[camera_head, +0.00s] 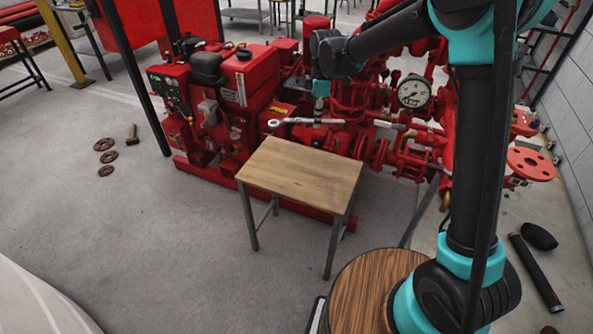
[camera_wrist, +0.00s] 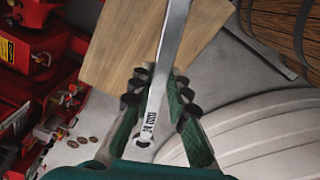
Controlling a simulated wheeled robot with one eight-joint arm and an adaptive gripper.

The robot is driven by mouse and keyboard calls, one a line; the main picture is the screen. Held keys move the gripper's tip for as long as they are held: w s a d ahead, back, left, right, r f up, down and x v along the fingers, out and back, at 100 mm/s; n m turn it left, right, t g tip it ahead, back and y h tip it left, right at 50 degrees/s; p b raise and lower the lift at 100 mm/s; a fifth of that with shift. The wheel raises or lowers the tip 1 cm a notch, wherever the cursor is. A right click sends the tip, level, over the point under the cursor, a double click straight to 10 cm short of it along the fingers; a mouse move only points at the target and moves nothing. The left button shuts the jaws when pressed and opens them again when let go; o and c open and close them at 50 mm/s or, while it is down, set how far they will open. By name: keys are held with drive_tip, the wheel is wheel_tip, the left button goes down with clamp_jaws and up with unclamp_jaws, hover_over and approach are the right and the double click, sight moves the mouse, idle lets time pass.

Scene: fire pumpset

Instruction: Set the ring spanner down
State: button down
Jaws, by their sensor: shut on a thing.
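The ring spanner (camera_head: 296,121) is a long silver tool, held level in the air in the head view. My gripper (camera_head: 318,112) is shut on its shaft, with a ring end out to the left. In the wrist view the spanner (camera_wrist: 170,45) runs between my dark green fingers (camera_wrist: 156,88), its size marking and near end showing close to the palm. Its far end is outside that view. A small wooden-topped table (camera_head: 300,178) stands below the spanner and nearer the camera. The table top (camera_wrist: 118,45) also shows beyond my fingers in the wrist view. It is bare.
The red pumpset (camera_head: 215,95) with its engine, pipes and pressure gauge (camera_head: 413,92) stands close behind the table. A round wooden top (camera_head: 358,290) is at the front. Rusty rings (camera_head: 106,157) and a hammer (camera_head: 133,135) lie on the floor at left.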

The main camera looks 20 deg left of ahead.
sight(313, 179)
drive_tip(key=f+m, duration=0.1)
drive_tip(key=f, duration=0.7)
drive_tip(key=s+f+m, duration=0.1)
drive_tip(key=f+m, duration=0.1)
drive_tip(key=f, duration=0.6)
drive_tip(key=f+m, duration=0.1)
drive_tip(key=f, duration=0.7)
drive_tip(key=shift+s+d+f, duration=0.2)
drive_tip(key=shift+f, duration=0.1)
drive_tip(key=c, duration=1.5)
unclamp_jaws()
drive_tip(key=shift+o, duration=0.2)
wheel_tip(313, 179, up, 12)
drive_tip(key=shift+d, duration=0.25)
drive_tip(key=shift+s, duration=0.15)
